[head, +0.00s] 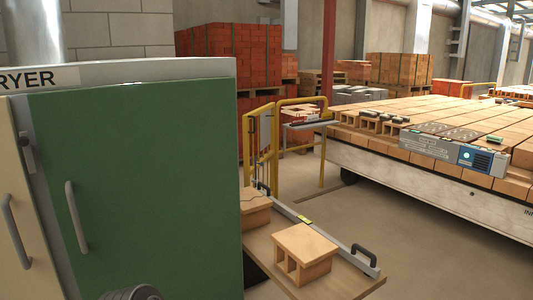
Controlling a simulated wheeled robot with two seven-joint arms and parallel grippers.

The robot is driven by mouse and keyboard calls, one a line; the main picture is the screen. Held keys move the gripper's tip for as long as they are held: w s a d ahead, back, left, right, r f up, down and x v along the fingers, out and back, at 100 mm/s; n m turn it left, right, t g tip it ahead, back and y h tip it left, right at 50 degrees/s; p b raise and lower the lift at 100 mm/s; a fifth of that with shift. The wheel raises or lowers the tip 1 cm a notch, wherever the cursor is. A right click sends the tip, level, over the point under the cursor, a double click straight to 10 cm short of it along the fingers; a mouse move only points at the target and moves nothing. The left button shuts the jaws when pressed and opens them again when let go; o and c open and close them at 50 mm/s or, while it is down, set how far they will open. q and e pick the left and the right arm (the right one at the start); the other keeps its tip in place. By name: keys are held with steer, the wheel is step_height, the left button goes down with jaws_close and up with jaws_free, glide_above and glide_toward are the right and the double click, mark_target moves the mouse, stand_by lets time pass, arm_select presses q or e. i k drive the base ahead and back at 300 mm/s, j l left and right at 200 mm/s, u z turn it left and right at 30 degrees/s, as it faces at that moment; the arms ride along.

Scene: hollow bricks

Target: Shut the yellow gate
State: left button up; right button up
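The yellow gate (262,148) stands on the floor past the right edge of the green dryer door. It is a tubular frame seen at a steep angle, with a thin upright bar or latch on its near side. A yellow rail (302,100) with a post at its right end stands beside it. I cannot tell from this view whether the gate is fully open or partly shut. The lower part of the gate is hidden behind the bench and bricks.
The green dryer door (150,180) with a grey handle fills the left. A wooden bench (345,288) with hollow bricks (305,250) and a metal rail stands in front of the gate. A brick-laden car (440,185) stands at the right. Open floor lies between bench and car.

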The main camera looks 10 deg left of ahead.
mark_target(268, 119)
steer(key=i+l+z, duration=0.55)
steer(key=i+z, duration=0.35)
steer(key=i+l+z, duration=0.3)
steer(key=i, duration=0.55)
steer(key=i+z, duration=0.25)
steer(key=i, duration=0.55)
steer(key=i+j+u, duration=0.15)
steer(key=i+u, duration=0.7)
steer(key=i, duration=0.15)
steer(key=i+l+u, duration=0.2)
steer(key=i+u, duration=0.2)
steer(key=i+l+u, duration=0.4)
steer(key=i, duration=0.2)
steer(key=i+j+u, duration=0.45)
steer(key=i, duration=0.3)
steer(key=i+u, duration=0.4)
steer(key=i, duration=0.35)
steer(key=i+l+u, duration=0.25)
steer(key=i+u, duration=0.2)
steer(key=i, duration=0.35)
steer(key=i+j, duration=0.1)
steer(key=i, duration=1.15)
